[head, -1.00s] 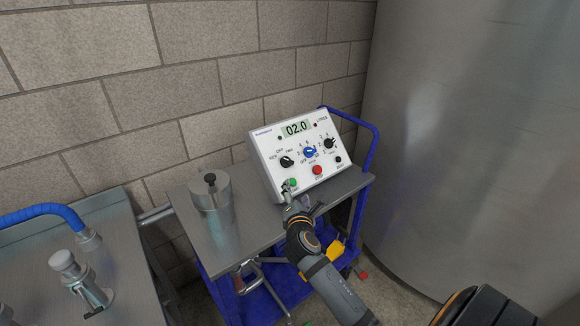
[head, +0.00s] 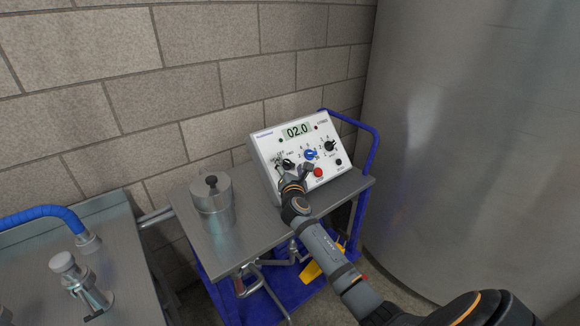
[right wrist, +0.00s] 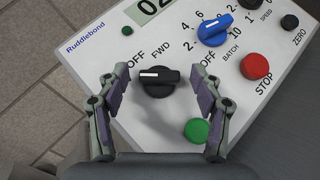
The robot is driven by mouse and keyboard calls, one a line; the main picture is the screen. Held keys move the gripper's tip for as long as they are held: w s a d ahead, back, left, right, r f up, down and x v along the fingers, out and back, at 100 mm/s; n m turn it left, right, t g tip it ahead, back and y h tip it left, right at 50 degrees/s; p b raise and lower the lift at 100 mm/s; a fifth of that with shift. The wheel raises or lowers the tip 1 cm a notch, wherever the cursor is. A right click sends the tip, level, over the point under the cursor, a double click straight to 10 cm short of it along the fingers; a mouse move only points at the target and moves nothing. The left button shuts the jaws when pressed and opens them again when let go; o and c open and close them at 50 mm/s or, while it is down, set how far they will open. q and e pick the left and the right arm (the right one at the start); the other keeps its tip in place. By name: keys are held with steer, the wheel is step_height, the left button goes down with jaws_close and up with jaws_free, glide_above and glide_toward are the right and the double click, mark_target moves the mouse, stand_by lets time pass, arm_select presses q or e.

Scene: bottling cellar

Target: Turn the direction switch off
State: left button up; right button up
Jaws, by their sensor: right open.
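The direction switch is a black knob (right wrist: 158,83) with a white pointer line, at the left of a white control box (head: 262,158). In the right wrist view its pointer aims left, below the OFF label; FWD is printed above the knob. The left side of its scale is hidden by a finger. The knob (head: 288,164) is partly covered by my right gripper (head: 292,170) in the head view. In the right wrist view my right gripper (right wrist: 160,88) is open, one finger on each side of the knob, with visible gaps. My left gripper is not in view.
The box also has a blue batch knob (right wrist: 215,30), red stop button (right wrist: 255,66), green button (right wrist: 196,130) and black speed knob (head: 330,146), all close by. A metal pot (head: 211,200) stands left of the box on the cart. A large steel tank (head: 470,130) is at right.

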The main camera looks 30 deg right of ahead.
steer(key=c, duration=1.1)
steer(key=shift+w+a+r+m+g+h+p, duration=0.15)
steer(key=shift+m+g+h+p, duration=0.1)
steer(key=shift+m+g+p, duration=0.3)
steer(key=shift+s+d+r+m+g+h+p, duration=0.15)
steer(key=shift+m+g+h+p, duration=0.15)
steer(key=shift+m+p, duration=0.3)
steer(key=shift+c, duration=0.2)
steer(key=m+g+p, duration=0.1)
steer(key=m+g+h+p, duration=0.1)
steer(key=m, duration=0.1)
steer(key=shift+w+a+r+g, duration=0.1)
steer(key=shift+w+a+g, duration=0.1)
steer(key=shift+g, duration=0.05)
steer(key=m+g+p, duration=0.3)
steer(key=shift+w+m+g+p, duration=0.1)
steer(key=shift+m+g+p, duration=0.4)
steer(key=shift+m, duration=0.15)
